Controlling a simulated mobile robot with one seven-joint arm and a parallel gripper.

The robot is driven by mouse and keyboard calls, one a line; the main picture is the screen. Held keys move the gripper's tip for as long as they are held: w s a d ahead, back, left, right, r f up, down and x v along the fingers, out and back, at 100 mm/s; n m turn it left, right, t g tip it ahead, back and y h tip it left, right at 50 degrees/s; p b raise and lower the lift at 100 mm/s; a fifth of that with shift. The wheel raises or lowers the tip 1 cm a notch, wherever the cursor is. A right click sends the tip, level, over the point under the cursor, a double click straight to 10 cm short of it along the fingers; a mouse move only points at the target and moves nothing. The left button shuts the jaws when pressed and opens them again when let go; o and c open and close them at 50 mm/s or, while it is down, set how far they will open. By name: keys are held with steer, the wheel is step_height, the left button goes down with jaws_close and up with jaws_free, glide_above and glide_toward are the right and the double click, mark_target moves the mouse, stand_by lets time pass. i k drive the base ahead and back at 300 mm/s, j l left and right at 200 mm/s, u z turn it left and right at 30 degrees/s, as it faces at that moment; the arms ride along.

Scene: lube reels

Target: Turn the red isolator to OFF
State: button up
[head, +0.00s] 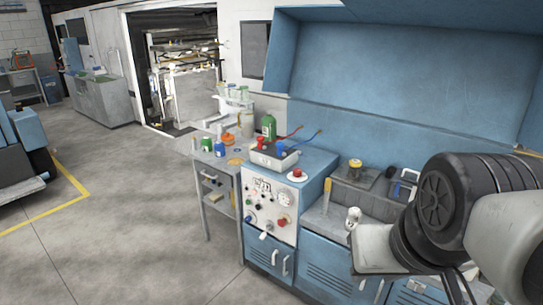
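A control panel (268,212) forms the upper front of a blue cabinet, below and right of the middle of the head view. A red rotary knob (283,220) sits at the panel's lower right and looks like the red isolator. Its handle direction and markings are too small to read. A second red button (297,174) is on a pale round base on the cabinet top. My arm comes in from the right, with its pale link to the right of the panel and apart from it. I cannot make out gripper fingers.
A tester box (268,158) with red and blue leads stands on the cabinet top. Bottles and cans, including a green bottle (269,126), stand around it and on the grey side table (214,180). Open floor (130,215) lies to the left.

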mark_target(297, 172)
steer(key=u, duration=0.1)
steer(key=z, duration=0.35)
steer(key=i+j+z, duration=0.7)
steer(key=z, duration=0.15)
steer(key=i+j, duration=0.2)
steer(key=j, duration=0.2)
steer(key=i+j+z, duration=0.1)
steer(key=j, duration=0.3)
steer(key=i+j, duration=0.5)
steer(key=j, duration=0.3)
steer(key=z, duration=0.05)
